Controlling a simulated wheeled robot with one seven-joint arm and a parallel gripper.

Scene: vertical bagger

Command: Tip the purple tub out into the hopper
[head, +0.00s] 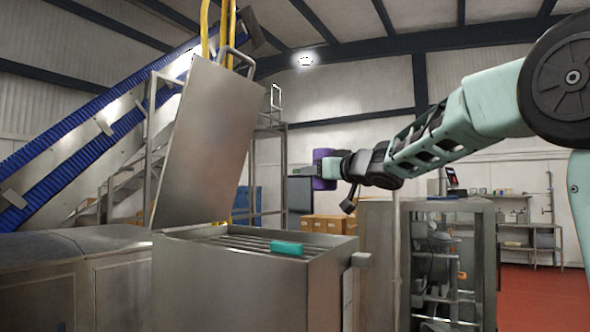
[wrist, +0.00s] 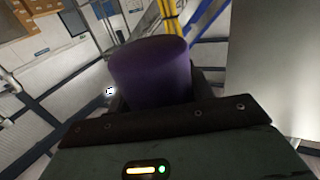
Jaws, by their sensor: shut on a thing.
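The purple tub (head: 320,156) is in my gripper (head: 328,169), held up in the air above and to the right of the hopper in the head view. My gripper is shut on the tub and partly covers it. In the wrist view the tub (wrist: 150,75) shows as a plain purple side; its inside and contents are hidden. The hopper (head: 240,285) is a steel box with its lid (head: 208,140) raised and bars (head: 235,240) across its open top. A teal block (head: 287,248) lies on the bars near the front edge.
A blue-cleated conveyor (head: 90,120) rises behind the lid at the left. A steel-framed cabinet (head: 440,265) stands right of the hopper, below my arm. Cardboard boxes (head: 325,224) and a dark screen (head: 299,195) are behind. Red floor (head: 545,295) is open at the right.

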